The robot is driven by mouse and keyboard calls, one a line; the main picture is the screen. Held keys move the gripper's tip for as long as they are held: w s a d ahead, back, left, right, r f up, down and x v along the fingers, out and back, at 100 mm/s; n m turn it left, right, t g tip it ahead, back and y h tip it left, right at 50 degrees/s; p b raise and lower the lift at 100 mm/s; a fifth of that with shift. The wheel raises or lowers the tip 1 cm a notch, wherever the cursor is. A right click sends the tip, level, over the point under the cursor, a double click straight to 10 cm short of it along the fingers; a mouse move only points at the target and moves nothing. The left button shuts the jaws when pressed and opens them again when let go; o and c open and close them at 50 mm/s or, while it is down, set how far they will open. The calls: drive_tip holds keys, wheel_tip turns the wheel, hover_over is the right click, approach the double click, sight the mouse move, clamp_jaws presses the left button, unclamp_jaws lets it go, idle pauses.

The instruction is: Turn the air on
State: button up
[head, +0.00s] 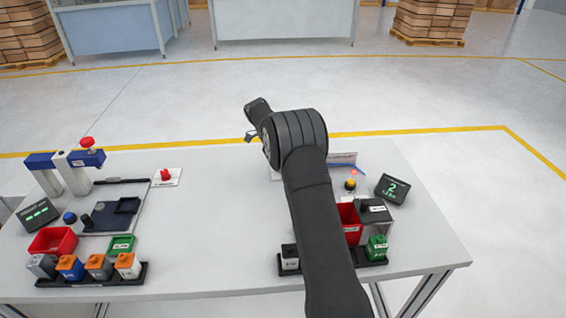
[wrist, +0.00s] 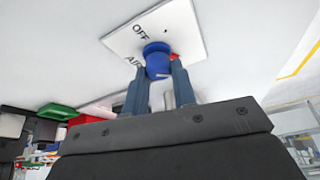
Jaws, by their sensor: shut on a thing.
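A blue knob (wrist: 157,58) sits on a white plate (wrist: 182,28) in the wrist view. The plate carries the word OFF and a partly covered word that looks like AIR. My gripper (wrist: 159,72) has one finger on each side of the knob and is shut on it. I cannot tell which way the knob points. In the head view my gripper (head: 250,138) shows only in part beyond the dark wrist, above the far part of the table. The knob and its plate are hidden there behind my arm.
On the right of the white table (head: 215,200) are a red bin (head: 350,226), a green block (head: 377,248), a yellow button (head: 350,185) and a display (head: 392,188). On the left stand a blue-and-white press (head: 67,172), a red button (head: 165,176) and a rack (head: 95,279) of blocks.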

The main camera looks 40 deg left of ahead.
drive_tip(key=shift+m, duration=0.3)
drive_tip(key=o, duration=1)
drive_tip(key=v, duration=1.7)
drive_tip(key=shift+w+a+r, duration=0.1)
drive_tip(key=shift+a+r, duration=0.05)
drive_tip(key=shift+r, duration=0.05)
drive_tip(key=x, duration=1.7)
drive_tip(key=shift+f, duration=0.2)
